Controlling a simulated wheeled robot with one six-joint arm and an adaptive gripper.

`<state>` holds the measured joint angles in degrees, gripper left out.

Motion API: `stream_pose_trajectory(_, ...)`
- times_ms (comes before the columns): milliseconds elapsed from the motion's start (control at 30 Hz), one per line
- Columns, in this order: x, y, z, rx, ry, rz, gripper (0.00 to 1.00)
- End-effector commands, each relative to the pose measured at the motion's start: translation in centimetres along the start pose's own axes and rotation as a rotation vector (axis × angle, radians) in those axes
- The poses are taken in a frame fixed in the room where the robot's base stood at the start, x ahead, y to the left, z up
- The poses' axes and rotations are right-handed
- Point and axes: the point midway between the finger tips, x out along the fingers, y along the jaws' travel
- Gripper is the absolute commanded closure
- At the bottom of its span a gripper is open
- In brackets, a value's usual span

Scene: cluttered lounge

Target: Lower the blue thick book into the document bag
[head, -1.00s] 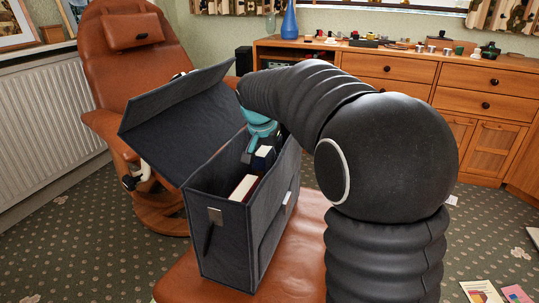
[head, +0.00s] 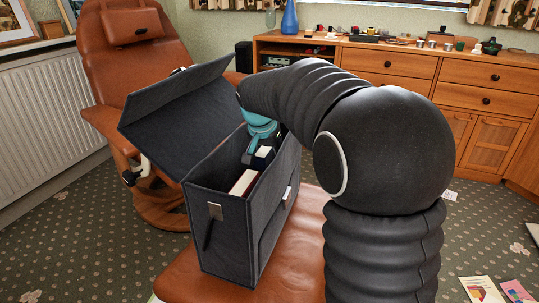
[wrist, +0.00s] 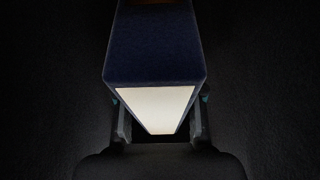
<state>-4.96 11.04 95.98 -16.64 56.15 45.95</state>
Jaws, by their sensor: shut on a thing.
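The document bag (head: 225,240) is dark grey, upright on a brown leather seat, with its lid (head: 175,125) swung open to the left. My gripper (head: 258,150) points down inside the bag's mouth, towards the far end. It is shut on the blue thick book (wrist: 153,45), which shows dark blue with a pale page edge in the wrist view. In the head view only a little of the book (head: 263,152) shows; its lower part is hidden by the bag's walls. A red book with white pages (head: 243,182) stands in the bag nearer the front end.
The brown leather seat (head: 185,285) bears the bag. A brown recliner (head: 135,75) stands behind at the left, beside a radiator (head: 45,130). A wooden sideboard (head: 400,65) with small items is at the back. Papers lie on the floor at right.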

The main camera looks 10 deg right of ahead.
Motion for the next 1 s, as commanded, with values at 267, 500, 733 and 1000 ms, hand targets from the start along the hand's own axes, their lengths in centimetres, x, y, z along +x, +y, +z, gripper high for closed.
stream_pose_trajectory(267, 0.3, 0.0, 0.1, 0.0, 0.002, -0.001, 1.0)
stream_pose_trajectory(500, 0.7, 0.0, 0.2, 0.0, 0.002, -0.001, 1.0)
stream_pose_trajectory(733, 1.0, 0.0, 0.4, 0.001, 0.002, -0.001, 1.0)
stream_pose_trajectory(1000, 1.2, 0.0, 0.5, 0.001, 0.002, -0.001, 0.34)
